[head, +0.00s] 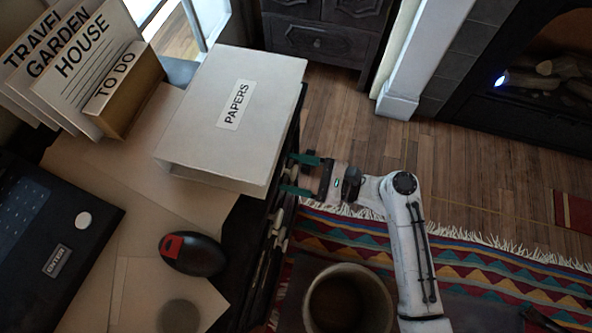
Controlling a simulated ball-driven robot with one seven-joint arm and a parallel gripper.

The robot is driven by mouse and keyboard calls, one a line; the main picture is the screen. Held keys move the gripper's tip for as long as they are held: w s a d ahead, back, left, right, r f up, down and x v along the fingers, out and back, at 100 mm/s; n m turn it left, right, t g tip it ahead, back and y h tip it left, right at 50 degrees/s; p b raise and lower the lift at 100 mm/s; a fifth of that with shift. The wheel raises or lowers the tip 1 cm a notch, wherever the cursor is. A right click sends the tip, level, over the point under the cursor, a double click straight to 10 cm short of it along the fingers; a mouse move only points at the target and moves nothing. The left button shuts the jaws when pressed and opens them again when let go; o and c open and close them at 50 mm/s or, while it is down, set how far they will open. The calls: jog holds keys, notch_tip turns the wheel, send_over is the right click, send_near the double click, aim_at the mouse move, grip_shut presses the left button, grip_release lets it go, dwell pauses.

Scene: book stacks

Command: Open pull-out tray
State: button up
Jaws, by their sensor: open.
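My gripper (297,174) is at the right side of the dark desk, beside the white binder labelled PAPERS (238,115). Its two green fingers are apart and point left toward the desk's front face. Nothing shows between them. The desk front (262,238) is seen steeply from above as a dark strip with several pale, handle-like pieces. I cannot tell which part of it is the pull-out tray. The binder overhangs and hides part of this front. I cannot tell whether the fingers touch the front.
On the desk are a dark mouse (193,254), a laptop (50,240), loose papers (140,290) and a TO DO holder (125,85). A round bin (348,300) stands on the striped rug (470,262). Wooden floor (480,165) is clear toward the fireplace (540,85).

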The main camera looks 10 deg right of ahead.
jog(key=shift+c, duration=0.2)
grip_shut()
dwell(0.4)
